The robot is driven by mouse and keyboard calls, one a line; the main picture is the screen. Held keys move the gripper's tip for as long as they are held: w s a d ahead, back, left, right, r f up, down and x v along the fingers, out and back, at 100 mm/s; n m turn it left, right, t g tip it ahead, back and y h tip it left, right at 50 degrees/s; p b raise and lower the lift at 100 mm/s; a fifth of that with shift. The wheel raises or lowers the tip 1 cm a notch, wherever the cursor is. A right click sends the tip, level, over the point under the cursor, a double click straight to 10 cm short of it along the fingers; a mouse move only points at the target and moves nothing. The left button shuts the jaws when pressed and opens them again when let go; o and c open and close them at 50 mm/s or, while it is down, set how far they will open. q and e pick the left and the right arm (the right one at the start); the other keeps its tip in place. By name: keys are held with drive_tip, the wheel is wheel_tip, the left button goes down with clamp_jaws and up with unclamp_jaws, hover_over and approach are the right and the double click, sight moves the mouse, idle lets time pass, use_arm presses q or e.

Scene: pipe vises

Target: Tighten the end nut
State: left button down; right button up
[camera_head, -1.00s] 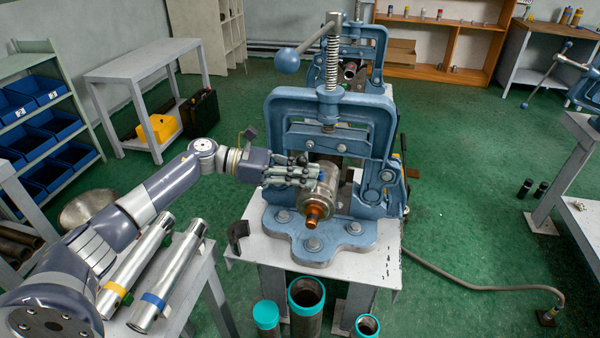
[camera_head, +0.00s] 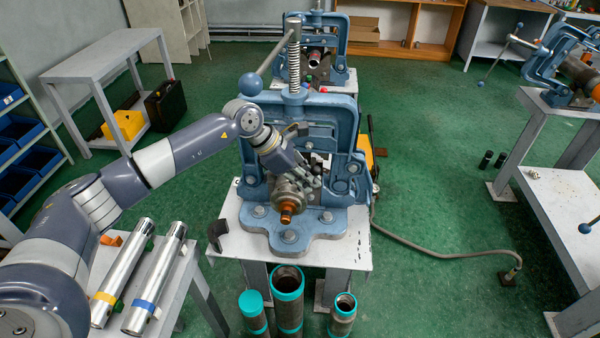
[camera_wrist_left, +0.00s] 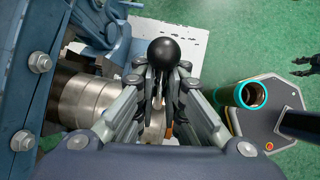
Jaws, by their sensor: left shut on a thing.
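A steel cylindrical fitting is clamped in the blue pipe vise (camera_head: 345,110), with its metal body (camera_wrist_left: 85,98) at the left of the wrist view. The fingers hide part of the nut.
Two steel tubes (camera_head: 130,270) lie on a side table at left. The vise handle's blue ball (camera_head: 250,84) hangs close to my arm.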

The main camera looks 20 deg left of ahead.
use_arm(q)
drive_tip(key=shift+w+d+r+y, duration=0.1)
drive_tip(key=shift+d+r+y, duration=0.2)
drive_tip(key=shift+y, duration=0.1)
drive_tip(key=shift+d+f, duration=0.1)
drive_tip(key=shift+d, duration=0.05)
drive_tip(key=c, duration=1.7)
unclamp_jaws()
drive_tip(key=shift+d+f, duration=0.1)
drive_tip(key=shift+d, duration=0.05)
drive_tip(key=v, duration=1.1)
drive_tip(key=shift+w+d+r, duration=0.15)
drive_tip(key=shift+r, duration=0.25)
